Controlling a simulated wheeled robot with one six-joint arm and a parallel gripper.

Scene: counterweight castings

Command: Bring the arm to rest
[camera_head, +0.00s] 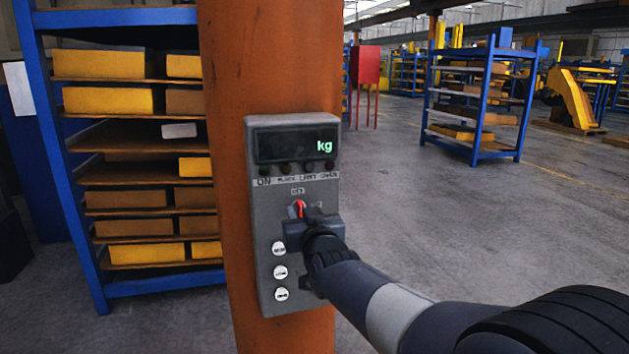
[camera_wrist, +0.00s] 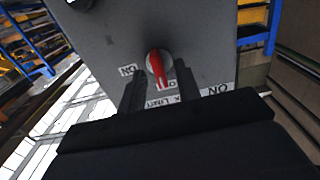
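A grey control box (camera_head: 295,190) is fixed to an orange column. Its dark display (camera_head: 295,146) reads "kg" in green. A red pointer knob (camera_head: 299,207) sits at the middle of its face. It also shows in the wrist view (camera_wrist: 158,66). My gripper (camera_head: 304,217) is right in front of the knob and hides part of the box face. In the wrist view my gripper (camera_wrist: 160,74) has its two fingers apart, one on each side of the knob, with gaps showing. I cannot tell how deep the knob sits between them.
The orange column (camera_head: 250,60) stands close in front. A blue shelf rack (camera_head: 45,140) with yellow and brown boxes is close on the left. Another blue rack (camera_head: 477,68) and a red cabinet (camera_head: 365,65) stand farther back. The floor (camera_head: 470,230) on the right is clear.

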